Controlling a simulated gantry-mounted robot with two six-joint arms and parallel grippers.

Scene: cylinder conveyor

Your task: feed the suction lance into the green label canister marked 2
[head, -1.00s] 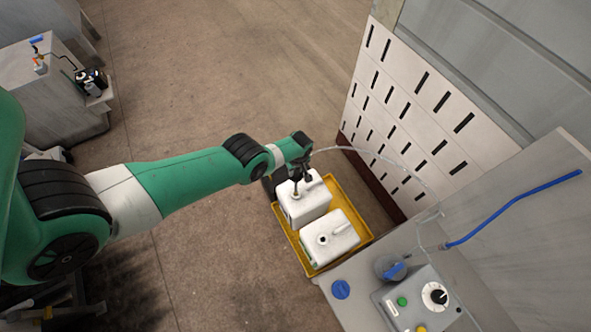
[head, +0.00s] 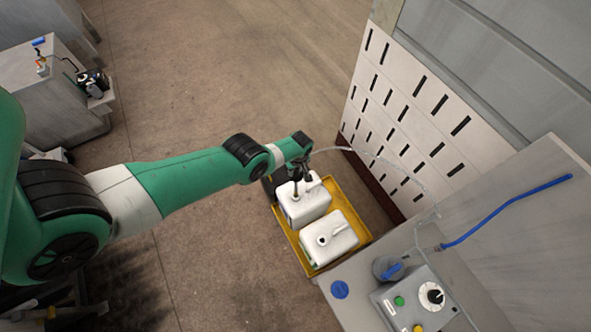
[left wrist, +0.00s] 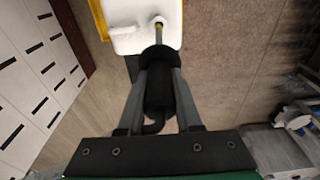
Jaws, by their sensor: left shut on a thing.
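My left gripper (head: 301,166) is shut on the black handle of the suction lance (left wrist: 158,95), with its fingers on either side. The left wrist view shows the lance's thin brass-coloured rod reaching the mouth of a white canister (left wrist: 125,38). In the head view this is the far canister (head: 316,203), with the lance (head: 295,188) upright over its opening. How deep the tip sits is hidden. The near white canister (head: 345,240) has an open mouth and a green label edge on its left side. I cannot read any number on either. My right gripper is out of view.
Both canisters stand in a yellow tray (head: 291,246) on the floor. A pale hose (head: 375,155) arcs right from the lance to the grey cabinet. A blue cap (head: 340,289) and a control box (head: 412,300) are on that cabinet. A slotted white panel stands behind.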

